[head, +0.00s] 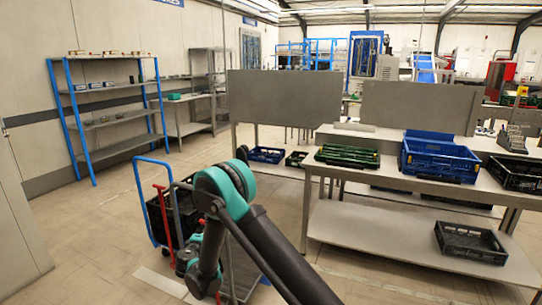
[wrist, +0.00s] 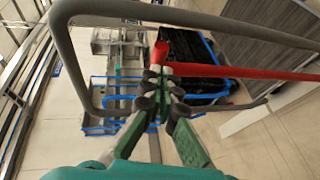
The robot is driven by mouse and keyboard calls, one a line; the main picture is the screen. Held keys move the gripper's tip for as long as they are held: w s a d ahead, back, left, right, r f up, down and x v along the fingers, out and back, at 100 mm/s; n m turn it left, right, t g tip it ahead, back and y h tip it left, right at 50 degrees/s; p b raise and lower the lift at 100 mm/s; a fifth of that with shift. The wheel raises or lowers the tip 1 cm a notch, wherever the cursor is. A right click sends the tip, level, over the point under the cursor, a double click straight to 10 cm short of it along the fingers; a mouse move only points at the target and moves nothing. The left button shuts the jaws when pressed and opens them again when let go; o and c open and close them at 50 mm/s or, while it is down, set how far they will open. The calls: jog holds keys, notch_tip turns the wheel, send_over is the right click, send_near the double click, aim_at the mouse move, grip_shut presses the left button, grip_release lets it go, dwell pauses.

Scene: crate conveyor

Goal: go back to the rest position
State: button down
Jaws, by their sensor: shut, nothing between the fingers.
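My gripper (wrist: 163,88) shows in the wrist view, with green fingers and dark pads. The pads meet and nothing is between them. In the head view my teal and dark grey arm bends over in front of a trolley, and I cannot make out the fingers there. In the wrist view a red post (wrist: 160,52) with a red bar (wrist: 240,70) appears just past the fingertips. I cannot tell whether they touch.
A blue-handled trolley (head: 153,161) with black crates (head: 184,212) stands close beside my arm. A grey table (head: 400,170) at right bears a green crate (head: 347,155), a blue crate (head: 440,158) and a black crate (head: 520,178). Open floor lies at left.

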jog(key=s+d+r+m+g+h, duration=0.1)
jog(key=d+r+m+g+h, duration=0.25)
jog(key=d, duration=1.05)
jog(key=s+d+r+m+g+y, duration=0.15)
jog(key=d+r+m, duration=0.35)
jog(key=d, duration=0.9)
jog(key=s+d+r+m+g, duration=0.3)
jog(key=s+d+m+g, duration=0.2)
jog(key=s+d, duration=1.25)
jog(key=s+d+f+m+g+y, duration=0.1)
jog(key=s+f+m+y, duration=0.1)
jog(key=s, duration=1.3)
jog(key=shift+s+f+m+y, duration=0.15)
jog(key=shift+f+m+y, duration=0.15)
jog(key=shift+f+m, duration=0.4)
